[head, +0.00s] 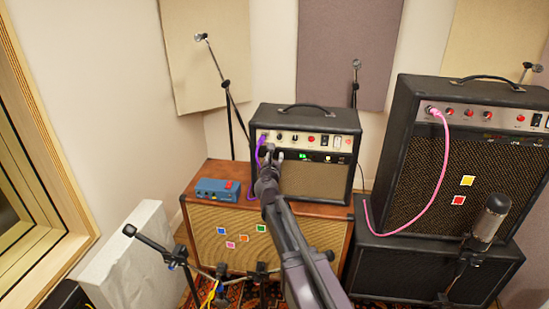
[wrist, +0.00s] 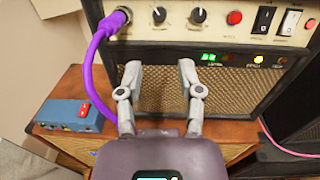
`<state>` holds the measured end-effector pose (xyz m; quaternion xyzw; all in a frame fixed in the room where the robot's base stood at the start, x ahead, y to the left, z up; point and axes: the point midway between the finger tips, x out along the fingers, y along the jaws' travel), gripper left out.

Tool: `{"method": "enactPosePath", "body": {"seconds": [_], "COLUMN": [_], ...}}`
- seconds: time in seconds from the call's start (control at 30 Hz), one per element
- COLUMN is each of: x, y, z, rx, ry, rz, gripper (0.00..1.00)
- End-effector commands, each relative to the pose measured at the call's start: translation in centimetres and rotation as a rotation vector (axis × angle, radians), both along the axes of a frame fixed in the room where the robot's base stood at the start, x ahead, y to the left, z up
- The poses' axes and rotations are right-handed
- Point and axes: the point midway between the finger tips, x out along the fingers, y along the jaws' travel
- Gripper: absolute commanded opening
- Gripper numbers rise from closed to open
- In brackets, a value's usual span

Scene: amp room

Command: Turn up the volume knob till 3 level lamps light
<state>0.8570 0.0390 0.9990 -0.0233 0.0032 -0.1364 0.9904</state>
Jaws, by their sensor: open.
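The small black amp (head: 262,112) stands on a brown cabinet. Its cream panel (wrist: 220,28) has two black knobs, a left one (wrist: 159,14) and a right one (wrist: 198,15). Their labels are too small to read, so I cannot tell which is volume. Below the panel, the level lamps (wrist: 208,57) show green, seemingly two lit side by side; they also show in the head view (head: 303,156). My gripper (wrist: 160,66) is open and empty, below the knobs in the wrist view, in front of the grille. It touches neither knob.
A purple cable (wrist: 98,55) is plugged in left of the knobs. A red knob or button (wrist: 234,17) and two switches, black (wrist: 263,18) and white (wrist: 289,20), sit to the right. A blue box (head: 217,189) lies on the cabinet (head: 330,235). A larger amp (head: 400,120) stands right.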

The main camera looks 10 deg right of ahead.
Motion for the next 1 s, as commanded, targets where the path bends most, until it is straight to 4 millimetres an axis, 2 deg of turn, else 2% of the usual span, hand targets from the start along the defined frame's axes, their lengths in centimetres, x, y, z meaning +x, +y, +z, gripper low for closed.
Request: {"method": "enactPosePath", "body": {"seconds": [0.03,0.07,0.27,0.7,1.0], "x": [0.0,0.0,0.2,0.7,0.6], "y": [0.0,0.0,0.3,1.9,1.9], "z": [0.0,0.0,0.1,0.3,0.3], "rx": [0.000,0.002,0.050,0.298,0.319], "ry": [0.000,-0.001,-0.015,-0.104,-0.113], "rz": [0.000,-0.001,-0.020,-0.123,-0.133], "gripper": [0.62,0.68,0.68,0.68,0.68]}}
